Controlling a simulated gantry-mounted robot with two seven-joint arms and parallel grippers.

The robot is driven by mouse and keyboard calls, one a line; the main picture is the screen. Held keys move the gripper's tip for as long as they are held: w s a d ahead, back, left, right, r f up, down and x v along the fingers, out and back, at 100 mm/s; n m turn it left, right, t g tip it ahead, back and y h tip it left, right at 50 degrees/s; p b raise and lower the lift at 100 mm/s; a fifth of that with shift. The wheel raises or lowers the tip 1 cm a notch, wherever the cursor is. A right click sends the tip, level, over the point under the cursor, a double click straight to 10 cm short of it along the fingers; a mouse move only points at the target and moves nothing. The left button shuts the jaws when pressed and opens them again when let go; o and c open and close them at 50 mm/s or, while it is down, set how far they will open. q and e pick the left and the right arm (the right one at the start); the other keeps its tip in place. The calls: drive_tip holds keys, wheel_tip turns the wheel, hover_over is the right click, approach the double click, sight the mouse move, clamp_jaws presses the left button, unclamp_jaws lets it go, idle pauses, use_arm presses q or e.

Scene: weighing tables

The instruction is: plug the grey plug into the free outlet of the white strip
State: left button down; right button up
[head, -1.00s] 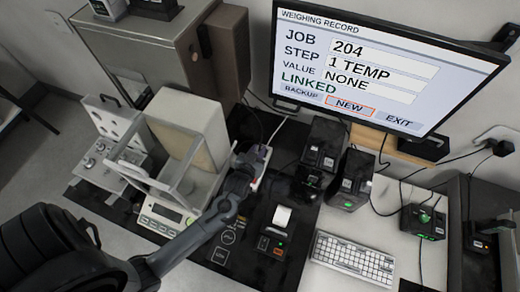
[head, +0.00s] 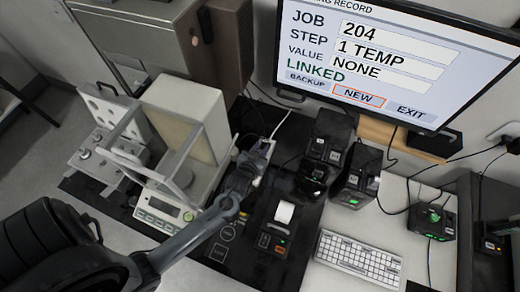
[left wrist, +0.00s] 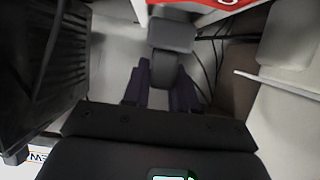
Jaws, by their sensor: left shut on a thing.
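My left gripper (head: 259,154) reaches in from the lower left to the back of the black mat, just right of the balance. In the left wrist view its two dark fingers (left wrist: 161,92) are shut on the grey plug (left wrist: 170,36), which shows as a grey block between and beyond the tips. The white strip (head: 257,181) shows only in part beneath the gripper. Its outlets are hidden, and I cannot tell whether the plug touches it. My right gripper is not in view.
The balance (head: 165,207) with its glass shield stands close left of the gripper. Black devices (head: 326,145) stand to the right, with a small printer (head: 277,238) in front. A monitor (head: 370,65) hangs behind. Dark cables run at the back.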

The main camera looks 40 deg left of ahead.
use_arm(q)
drive_tip(key=shift+p, duration=0.6)
idle(1.1)
drive_tip(key=shift+f+b, duration=0.3)
drive_tip(key=shift+f, duration=0.3)
drive_tip(key=shift+f, duration=0.35)
idle(0.5)
drive_tip(key=c, duration=0.8)
unclamp_jaws()
drive_tip(key=shift+s, duration=0.1)
